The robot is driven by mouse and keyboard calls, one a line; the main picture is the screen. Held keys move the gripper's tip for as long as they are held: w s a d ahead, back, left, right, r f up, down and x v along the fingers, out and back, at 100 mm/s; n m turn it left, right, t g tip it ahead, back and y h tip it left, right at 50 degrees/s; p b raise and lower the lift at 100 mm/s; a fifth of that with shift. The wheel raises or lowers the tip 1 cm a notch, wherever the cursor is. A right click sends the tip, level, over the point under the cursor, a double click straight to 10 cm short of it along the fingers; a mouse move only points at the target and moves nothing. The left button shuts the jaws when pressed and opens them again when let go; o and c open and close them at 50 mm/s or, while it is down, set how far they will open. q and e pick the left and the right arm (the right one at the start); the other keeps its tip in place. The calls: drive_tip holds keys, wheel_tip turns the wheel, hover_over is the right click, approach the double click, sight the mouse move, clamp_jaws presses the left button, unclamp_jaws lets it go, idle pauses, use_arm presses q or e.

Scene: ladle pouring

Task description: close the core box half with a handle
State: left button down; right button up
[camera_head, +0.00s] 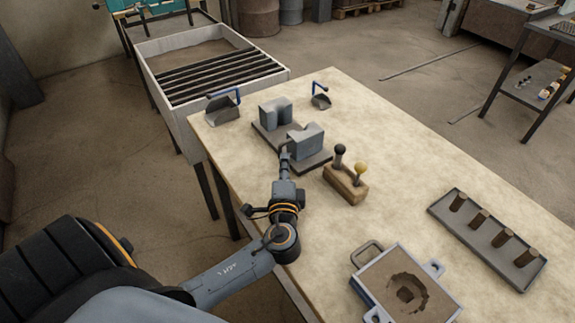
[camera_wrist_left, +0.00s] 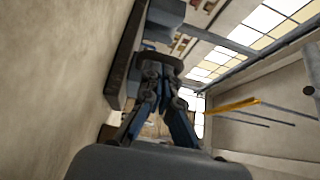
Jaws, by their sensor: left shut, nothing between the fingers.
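The core box is two grey block halves on a dark base plate (camera_head: 264,133) on the table. The far half (camera_head: 276,112) and the near half (camera_head: 306,142) stand apart with a gap between them. My left gripper (camera_head: 284,156) is shut and empty, at the left side of the near half. In the left wrist view the closed fingers (camera_wrist_left: 160,78) point at a dark round piece (camera_wrist_left: 158,59), perhaps the handle, in front of a grey block (camera_wrist_left: 166,14). I cannot tell whether they touch it. My right gripper is not in view.
A wooden block (camera_head: 345,186) with a black and a yellow knob stands right of the core box. A sand-filled flask (camera_head: 366,284), a tray (camera_head: 511,269) of brown cores and two blue-handled scoops are on the table (camera_head: 400,150). The table's middle right is clear.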

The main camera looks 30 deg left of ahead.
use_arm(q)
drive_tip(key=a, duration=0.1)
drive_tip(key=w+a, duration=0.1)
drive_tip(key=a, duration=0.1)
drive_tip(key=w+a, duration=0.1)
drive_tip(key=a, duration=0.1)
drive_tip(key=shift+w+a+b, duration=0.1)
drive_tip(key=shift+a+b, duration=0.1)
drive_tip(key=shift+b, duration=0.1)
drive_tip(key=shift+r, duration=0.1)
